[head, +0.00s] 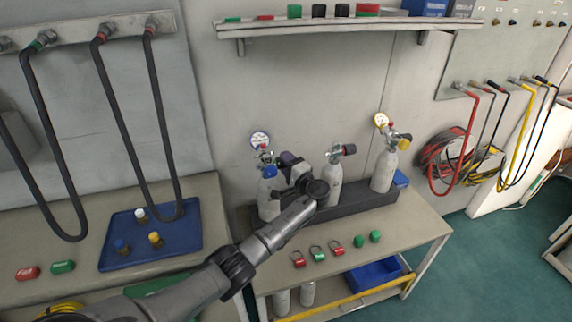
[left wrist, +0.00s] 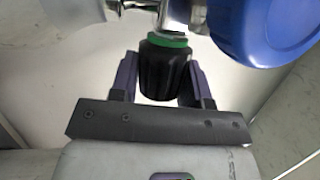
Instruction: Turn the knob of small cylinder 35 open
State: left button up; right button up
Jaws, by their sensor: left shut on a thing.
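Three pale small cylinders stand in a dark rack on the bench in the head view: a left one (head: 268,198), a middle one (head: 334,183) and a right one (head: 384,171). I cannot read their numbers. My left gripper (head: 285,164) is at the valve of the left cylinder, partly hiding it. In the left wrist view, its fingers (left wrist: 164,80) are shut on a black knob (left wrist: 165,65) with a green ring, one finger on each side. A large blue knob (left wrist: 272,28) sits close to the right finger; it also shows in the head view (head: 269,171). My right gripper is not in view.
Red and green padlock-like tags (head: 317,254) lie along the bench front. A blue tray (head: 150,245) with small caps lies on the left bench. A shelf (head: 345,27) runs above; hoses (head: 470,150) hang at right.

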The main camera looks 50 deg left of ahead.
pick_arm(q)
jog(key=o, duration=0.8)
jog(key=shift+o, duration=0.7)
jog(key=d+f+p, duration=0.1)
jog(key=d+p, duration=0.1)
jog(key=d, duration=1.1)
jog(key=shift+d+f, duration=0.35)
jog(key=shift+f, duration=0.05)
